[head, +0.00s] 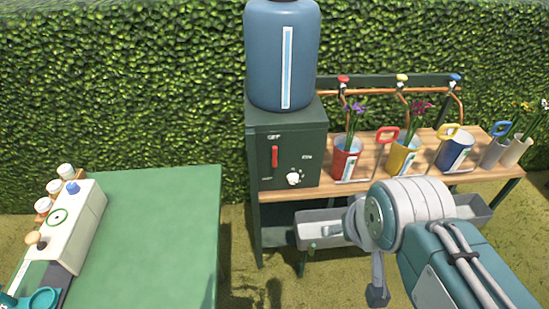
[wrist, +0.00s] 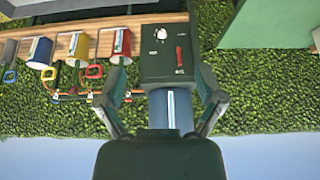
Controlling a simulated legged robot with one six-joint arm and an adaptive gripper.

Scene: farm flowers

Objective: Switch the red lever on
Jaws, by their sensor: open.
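The red lever (head: 275,156) is on the front of a dark green control box (head: 318,150), on its left side. It stands upright below a small label that looks like OFF. A white knob (head: 293,178) sits to its lower right. The wrist view is upside down and also shows the lever (wrist: 179,55) and the box (wrist: 153,65). My gripper (wrist: 162,78) is open and empty, its two fingers spread to either side of the box in that view. It is apart from the lever. In the head view, my arm is to the right and below the box.
A blue water tank (head: 270,60) stands on the box. A wooden bench (head: 370,150) to the right holds flower buckets and small tools, with coloured taps behind. A grey trough (head: 310,228) is below. A green table (head: 150,235) is at left, mostly clear. A hedge stands behind.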

